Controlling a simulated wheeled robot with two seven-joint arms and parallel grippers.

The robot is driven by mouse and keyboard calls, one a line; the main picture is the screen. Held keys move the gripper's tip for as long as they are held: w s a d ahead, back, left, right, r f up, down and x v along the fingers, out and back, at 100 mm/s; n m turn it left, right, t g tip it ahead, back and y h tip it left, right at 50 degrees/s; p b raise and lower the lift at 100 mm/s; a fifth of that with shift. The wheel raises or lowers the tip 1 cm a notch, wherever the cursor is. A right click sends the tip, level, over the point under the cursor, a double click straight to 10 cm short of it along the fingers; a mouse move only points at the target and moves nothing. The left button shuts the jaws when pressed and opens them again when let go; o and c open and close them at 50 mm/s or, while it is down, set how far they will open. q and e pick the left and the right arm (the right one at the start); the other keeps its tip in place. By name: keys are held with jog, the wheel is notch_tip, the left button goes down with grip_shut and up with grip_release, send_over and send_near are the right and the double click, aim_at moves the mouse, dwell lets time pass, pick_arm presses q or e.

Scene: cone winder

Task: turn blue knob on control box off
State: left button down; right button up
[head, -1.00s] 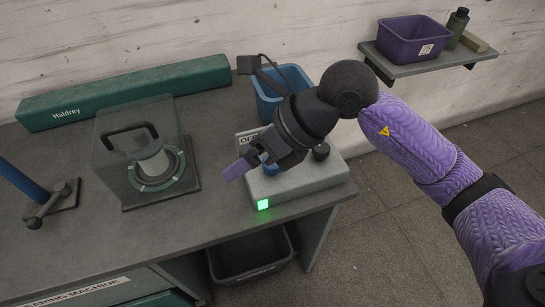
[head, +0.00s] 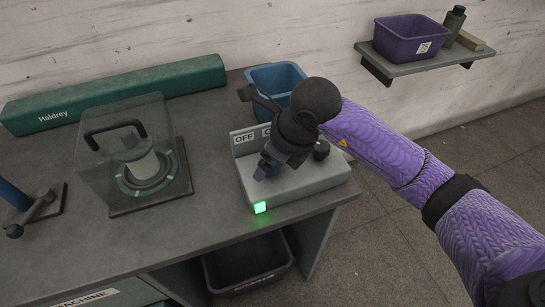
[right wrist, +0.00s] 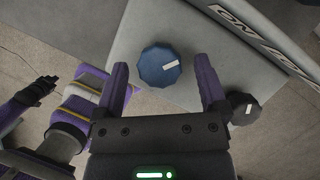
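The grey control box (head: 310,184) stands at the table's right end, with a lit green lamp (head: 260,207) on its front corner. Its back plate shows an OFF label (head: 244,138). In the right wrist view the blue knob (right wrist: 160,66) is faceted, and its white mark points right. My right gripper (head: 264,169) is over the box in the head view and largely hides the blue knob there. In the right wrist view it is open, its purple fingers on either side of the knob with gaps. A dark gripper (right wrist: 38,92), seemingly my left, shows small at the left edge.
A black knob (head: 321,150) sits on the box's right side, close to one finger in the right wrist view. A blue bin (head: 277,76) stands behind the box. A clear cover with a handle (head: 115,130) is to the left. A dark bin (head: 245,265) is below the table.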

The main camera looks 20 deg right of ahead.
grip_shut()
pick_arm(q)
jog(key=shift+w+d+f, duration=0.1)
jog(key=shift+w+d, duration=0.2)
jog(key=shift+d, duration=0.05)
